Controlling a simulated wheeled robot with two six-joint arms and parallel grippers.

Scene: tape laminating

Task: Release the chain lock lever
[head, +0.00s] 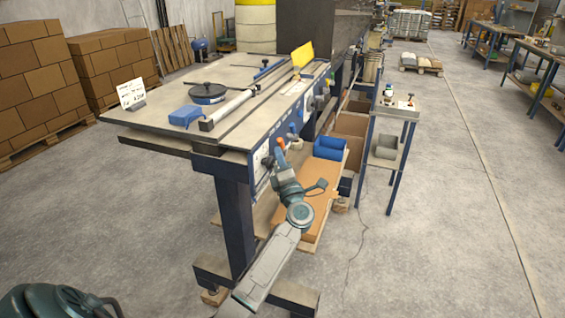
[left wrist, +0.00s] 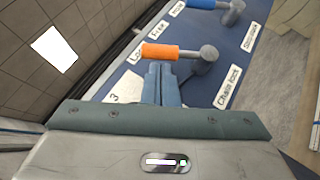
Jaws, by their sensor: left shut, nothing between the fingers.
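The chain lock lever has an orange handle (left wrist: 174,52) and a grey round pivot (left wrist: 208,54) on a blue panel. Its orange end points left in the left wrist view, close to the "Lock" label, with "Free" just above. A "Chain lock" label (left wrist: 228,86) sits below the pivot. In the head view the orange lever (head: 281,143) shows at the machine's near end. My left gripper (left wrist: 160,70) is shut and empty, its fingertips right beside the underside of the orange handle; whether they touch it I cannot tell. My right gripper is out of view.
A second lever, blue-handled (left wrist: 205,4), sits higher on the panel. The machine table (head: 160,130) carries a round dark disc (head: 207,93) and a blue block (head: 186,115). Floor at the right is mostly open.

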